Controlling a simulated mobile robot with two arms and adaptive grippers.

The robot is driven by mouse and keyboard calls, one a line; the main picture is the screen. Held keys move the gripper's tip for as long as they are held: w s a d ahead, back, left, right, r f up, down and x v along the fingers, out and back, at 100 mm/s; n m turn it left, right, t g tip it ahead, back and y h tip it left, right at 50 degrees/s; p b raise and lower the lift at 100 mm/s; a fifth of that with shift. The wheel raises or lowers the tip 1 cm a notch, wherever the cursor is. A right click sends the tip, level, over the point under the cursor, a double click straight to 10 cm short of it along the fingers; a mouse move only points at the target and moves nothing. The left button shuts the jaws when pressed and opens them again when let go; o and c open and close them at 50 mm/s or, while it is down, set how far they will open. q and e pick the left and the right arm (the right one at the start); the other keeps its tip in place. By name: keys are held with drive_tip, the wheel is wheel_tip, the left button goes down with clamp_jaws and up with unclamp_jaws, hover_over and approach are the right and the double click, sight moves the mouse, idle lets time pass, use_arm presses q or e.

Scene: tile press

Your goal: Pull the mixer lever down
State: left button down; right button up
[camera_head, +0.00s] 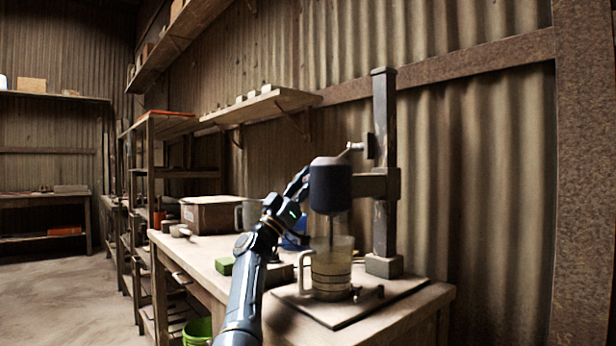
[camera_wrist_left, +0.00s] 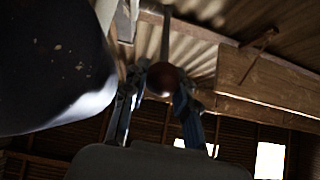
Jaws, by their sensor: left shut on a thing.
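The mixer stands on the workbench, with a dark rounded head (camera_head: 331,186) on a tall metal column (camera_head: 385,100). A glass jug (camera_head: 332,268) with a handle stands upright under the head. My left arm reaches up to the mixer from the bottom, and its gripper is mostly hidden behind the head in the head view. In the left wrist view my left gripper (camera_wrist_left: 158,95) is shut on the reddish-brown ball knob (camera_wrist_left: 162,77) of the mixer lever, whose thin rod (camera_wrist_left: 166,35) runs upward. The mixer head (camera_wrist_left: 50,65) fills the upper left there. My right gripper is in neither view.
The workbench (camera_head: 205,252) also carries a cardboard box (camera_head: 208,213), a green block (camera_head: 225,265) and a blue object (camera_head: 294,236) behind my arm. A green bucket (camera_head: 197,331) stands below. A wall shelf (camera_head: 262,106) hangs behind. Open floor lies at left.

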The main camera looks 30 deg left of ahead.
use_arm(q)
drive_tip(key=shift+w+d+f+g, duration=0.1)
drive_tip(key=shift+w+f+g, duration=0.05)
drive_tip(key=shift+f, duration=0.35)
drive_tip(key=shift+w+d+f+g, duration=0.1)
drive_tip(key=shift+w+f+g, duration=0.05)
drive_tip(key=shift+f, duration=0.3)
drive_tip(key=c, duration=1.2)
unclamp_jaws()
drive_tip(key=shift+s+a, duration=0.15)
drive_tip(key=shift+o, duration=0.8)
drive_tip(key=shift+s+a+r, duration=0.1)
drive_tip(key=shift+a, duration=0.15)
drive_tip(key=shift+s+r, duration=0.1)
drive_tip(key=shift+d+r, duration=0.15)
